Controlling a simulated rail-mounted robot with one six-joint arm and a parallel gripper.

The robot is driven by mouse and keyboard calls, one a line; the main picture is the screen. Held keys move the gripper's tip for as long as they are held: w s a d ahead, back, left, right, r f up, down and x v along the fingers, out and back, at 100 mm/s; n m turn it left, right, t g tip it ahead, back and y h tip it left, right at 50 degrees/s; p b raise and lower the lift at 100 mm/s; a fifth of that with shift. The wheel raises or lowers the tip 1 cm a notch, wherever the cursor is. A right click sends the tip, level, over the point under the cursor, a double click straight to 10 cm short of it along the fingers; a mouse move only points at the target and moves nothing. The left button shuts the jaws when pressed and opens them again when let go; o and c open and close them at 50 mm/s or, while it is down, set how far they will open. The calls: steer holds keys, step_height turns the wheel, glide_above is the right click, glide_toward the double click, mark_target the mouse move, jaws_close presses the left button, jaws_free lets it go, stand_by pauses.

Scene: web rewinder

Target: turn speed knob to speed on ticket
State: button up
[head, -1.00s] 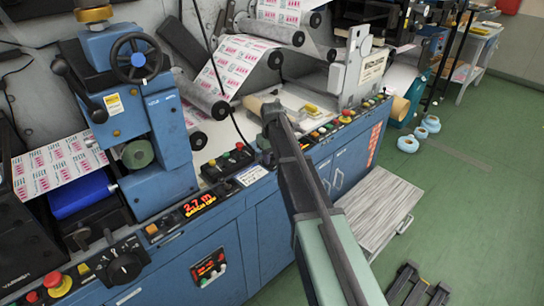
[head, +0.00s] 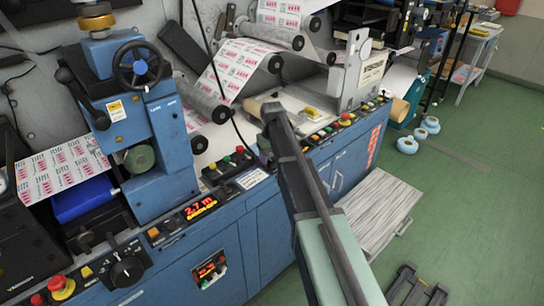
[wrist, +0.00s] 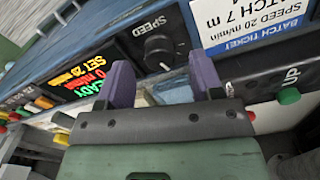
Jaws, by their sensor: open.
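The black speed knob (wrist: 160,50), labelled SPEED, sits on the blue panel in the wrist view. A lit display (wrist: 78,75) beside it reads READY, 0 m/min and a SET value in the twenties whose last digit is unclear. The white batch ticket (wrist: 250,22) on the other side of the knob reads SPEED 20 m/min. My gripper (wrist: 163,80) is open, its two purple fingers apart. The knob appears between and beyond the fingertips; I see no contact. In the head view the ticket (head: 250,178) shows, while my arm hides the knob.
Coloured push buttons (wrist: 38,104) line the panel past the display. A green button (wrist: 289,96) marked UP is near the ticket. In the head view, another display (head: 200,208) reads 2.7 m, and a different black knob (head: 127,271) is at lower left.

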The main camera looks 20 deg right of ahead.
mark_target(272, 161)
step_height(272, 161, up, 9)
steer(key=p, duration=0.7)
steer(key=shift+p, duration=0.35)
steer(key=s+a+m, duration=0.1)
steer(key=s+a, duration=0.3)
steer(key=s, duration=1)
steer(key=s+a, duration=0.5)
steer(key=s, duration=0.9)
steer(key=shift+s+m, duration=0.3)
steer(key=shift+m, duration=0.1)
steer(key=shift+a, duration=0.1)
steer(key=shift+c, duration=0.2)
